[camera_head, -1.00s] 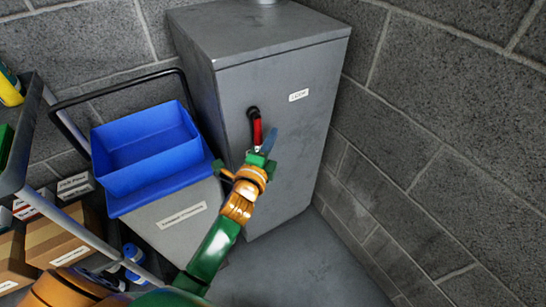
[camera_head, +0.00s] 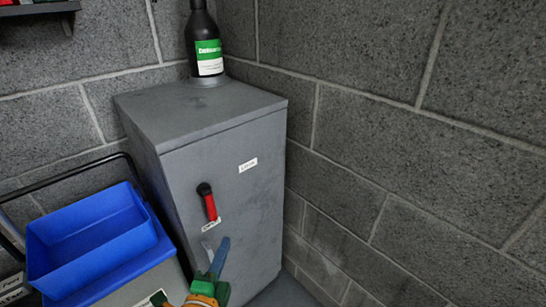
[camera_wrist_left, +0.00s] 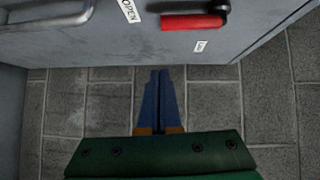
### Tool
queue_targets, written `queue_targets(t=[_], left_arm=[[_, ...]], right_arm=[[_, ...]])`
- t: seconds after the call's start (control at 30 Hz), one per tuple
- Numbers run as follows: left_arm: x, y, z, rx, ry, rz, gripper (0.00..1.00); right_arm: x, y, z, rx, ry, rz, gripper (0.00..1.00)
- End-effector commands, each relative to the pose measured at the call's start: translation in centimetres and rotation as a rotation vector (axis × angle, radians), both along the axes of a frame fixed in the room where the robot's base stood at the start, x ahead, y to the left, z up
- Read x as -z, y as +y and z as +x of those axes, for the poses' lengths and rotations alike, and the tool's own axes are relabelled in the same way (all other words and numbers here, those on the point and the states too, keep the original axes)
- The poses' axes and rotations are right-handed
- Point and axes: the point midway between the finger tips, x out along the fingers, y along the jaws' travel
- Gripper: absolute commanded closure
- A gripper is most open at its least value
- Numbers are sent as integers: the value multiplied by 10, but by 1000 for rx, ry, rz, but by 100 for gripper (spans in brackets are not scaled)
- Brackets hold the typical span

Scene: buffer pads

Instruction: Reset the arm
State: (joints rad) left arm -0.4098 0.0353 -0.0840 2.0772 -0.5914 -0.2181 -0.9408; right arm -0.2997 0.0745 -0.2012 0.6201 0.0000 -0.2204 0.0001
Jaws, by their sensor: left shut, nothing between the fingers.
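My left gripper (camera_head: 221,246) is at the bottom of the head view, in front of the grey cabinet (camera_head: 240,195). Its blue fingers are together with nothing between them. In the left wrist view the shut fingers (camera_wrist_left: 158,100) show with the cabinet front above them. The cabinet's red-gripped handle (camera_head: 210,205) is above my left gripper in the head view and apart from it. The handle also shows in the left wrist view (camera_wrist_left: 190,22), beside an "OPEN" label (camera_wrist_left: 130,10). My right gripper is not in view.
A dark bottle (camera_head: 204,40) with a green and white label stands on the cabinet. A blue bin (camera_head: 85,250) is left of the cabinet, with a dark bar (camera_head: 65,170) behind it. Block walls (camera_head: 420,150) close in the back and right.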

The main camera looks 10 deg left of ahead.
Motion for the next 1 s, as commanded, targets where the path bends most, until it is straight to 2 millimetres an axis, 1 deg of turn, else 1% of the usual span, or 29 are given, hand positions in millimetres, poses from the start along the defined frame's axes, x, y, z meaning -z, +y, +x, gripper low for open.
queue_targets(t=[0.03, 0.07, 0.1, 0.17, 0.2, 0.27, 0.3, 0.37, 0.4, 0.47, 0.5, 0.57, 0.6, 0.63, 0.67, 0.7, 0.73, 0.8, 0.87, 0.9, 1.0], left_arm=[[31, -3, -1, 3, 74, -64, 100], [57, -5, -4, 0, 136, -123, 100], [96, -9, -12, -12, 235, -215, 100], [158, -14, -33, -54, 393, -365, 100], [196, -15, -52, -98, 495, -458, 100], [245, -16, -85, -182, 636, -584, 100], [273, -16, -108, -245, 719, -657, 100], [307, -13, -143, -347, 825, -748, 100], [325, -11, -167, -419, 886, -801, 100], [348, -7, -202, -528, 967, -865, 100], [360, -4, -226, -604, 1012, -902, 100], [374, 1, -260, -720, 1072, -949, 100], [382, 5, -283, -799, 1105, -975, 100], [387, 8, -300, -862, 1128, -992, 100], [391, 11, -317, -925, 1148, -1006, 100], [385, 15, -336, -995, 1165, -1022, 100], [354, 13, -331, -981, 1159, -1025, 100], [319, 13, -329, -976, 1158, -1024, 100], [293, 13, -329, -975, 1158, -1023, 100], [277, 13, -329, -974, 1158, -1022, 100], [242, 13, -329, -973, 1158, -1021, 100]], right_arm=[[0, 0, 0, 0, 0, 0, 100], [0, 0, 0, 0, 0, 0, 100], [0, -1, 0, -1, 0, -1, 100], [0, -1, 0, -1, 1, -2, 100], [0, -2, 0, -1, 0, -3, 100], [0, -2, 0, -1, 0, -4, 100], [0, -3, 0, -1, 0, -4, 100], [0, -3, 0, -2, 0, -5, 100], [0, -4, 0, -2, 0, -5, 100], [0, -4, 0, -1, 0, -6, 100], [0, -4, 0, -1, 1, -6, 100], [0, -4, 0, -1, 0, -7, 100], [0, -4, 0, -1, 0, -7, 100], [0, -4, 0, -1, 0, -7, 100], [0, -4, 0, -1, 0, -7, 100], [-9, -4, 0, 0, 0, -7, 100], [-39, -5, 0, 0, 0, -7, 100], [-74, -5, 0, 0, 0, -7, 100], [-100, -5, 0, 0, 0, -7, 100], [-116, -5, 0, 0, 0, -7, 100], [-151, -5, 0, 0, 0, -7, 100]])
